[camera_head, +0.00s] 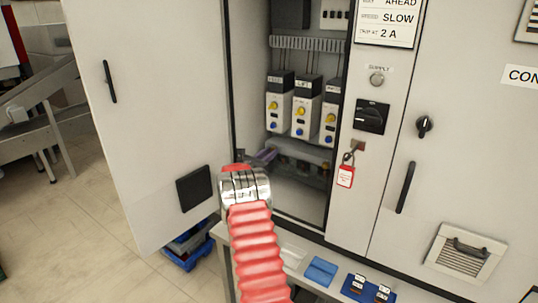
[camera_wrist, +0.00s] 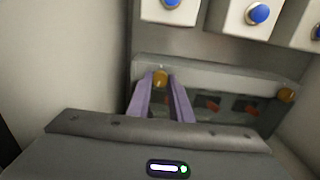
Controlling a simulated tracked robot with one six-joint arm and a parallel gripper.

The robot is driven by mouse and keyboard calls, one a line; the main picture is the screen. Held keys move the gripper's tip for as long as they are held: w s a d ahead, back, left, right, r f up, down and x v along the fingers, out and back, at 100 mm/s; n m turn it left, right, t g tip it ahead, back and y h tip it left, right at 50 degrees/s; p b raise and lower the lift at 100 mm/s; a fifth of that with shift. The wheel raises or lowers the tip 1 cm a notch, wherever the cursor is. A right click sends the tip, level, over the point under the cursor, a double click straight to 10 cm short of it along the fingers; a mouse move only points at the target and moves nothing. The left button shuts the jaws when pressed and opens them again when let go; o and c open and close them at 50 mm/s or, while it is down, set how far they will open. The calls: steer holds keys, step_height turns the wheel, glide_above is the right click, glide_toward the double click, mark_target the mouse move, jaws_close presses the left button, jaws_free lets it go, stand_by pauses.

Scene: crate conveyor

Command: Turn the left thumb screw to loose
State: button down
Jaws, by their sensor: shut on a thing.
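The left thumb screw (camera_wrist: 160,76) is a small brass knob at the upper left of a grey cover strip (camera_wrist: 220,72) in the wrist view. My gripper (camera_wrist: 161,84) has two purple fingers, and their tips are shut on the left thumb screw from both sides. A second brass thumb screw (camera_wrist: 286,95) sits at the right end of the strip, apart from the fingers. In the head view my gripper (camera_head: 268,155) reaches into the open cabinet at the left end of the cover strip (camera_head: 305,152). The left thumb screw cannot be made out there.
Several white modules (camera_head: 305,112) with yellow and blue knobs stand just above the strip. The open cabinet door (camera_head: 150,110) is close on the left. A red lockout tag (camera_head: 345,176) hangs on the right panel.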

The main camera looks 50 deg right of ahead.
steer(key=shift+a+f+n, duration=0.1)
steer(key=shift+f+n, duration=0.15)
steer(key=shift+n, duration=0.45)
steer(key=shift+f+n, duration=0.2)
steer(key=shift+n, duration=0.5)
steer(key=c, duration=1.9)
jaws_free()
steer(key=o, duration=0.3)
steer(key=shift+r, duration=0.25)
steer(key=a, duration=0.4)
steer(key=s+a, duration=0.1)
steer(key=a, duration=0.8)
steer(key=shift+s+a, duration=0.15)
steer(key=shift+a, duration=0.2)
